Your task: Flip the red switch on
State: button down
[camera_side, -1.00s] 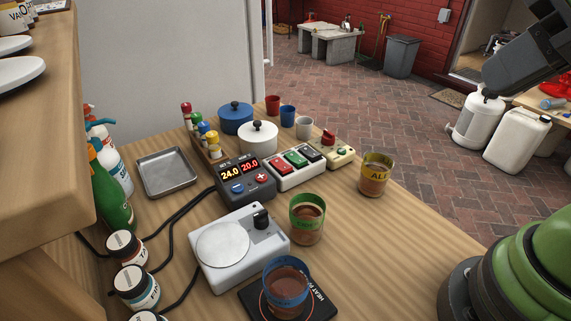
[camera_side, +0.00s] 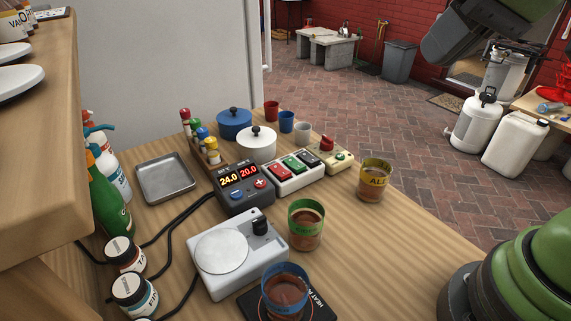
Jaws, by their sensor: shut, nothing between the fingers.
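The red switch (camera_side: 281,174) is the left one of a row of red, green and black rocker switches on a white switch box (camera_side: 294,185). The box stands on the wooden table, between a dark controller and a cream-coloured box. Nothing touches the red switch. I cannot tell from its tilt whether it is on or off. My gripper is out of view; only dark and green parts of my arm show at the upper right and lower right, well away from the switch.
The dark controller (camera_side: 244,190) reads 24.0 and 20.0. The cream box (camera_side: 333,158) has a red knob. Close by are a white lidded pot (camera_side: 256,149), a yellow-banded cup (camera_side: 374,183) and a green-banded cup (camera_side: 306,231). The table's right part is clear.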

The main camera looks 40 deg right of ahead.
jog(key=w+a+f+n+g, duration=0.1)
jog(key=w+a+f+g, duration=0.15)
jog(key=w, duration=0.75)
jog(key=n+h, duration=0.2)
send_over(284, 173)
jog(key=s, duration=0.3)
notch_tip(284, 173, down, 11)
jog(key=shift+w+g, duration=0.2)
jog(key=shift+g, duration=0.25)
jog(key=x, duration=0.8)
jog(key=s+x, duration=0.1)
jog(key=x, duration=0.4)
jog(key=shift+a+f, duration=0.1)
jog(key=shift+f, duration=0.4)
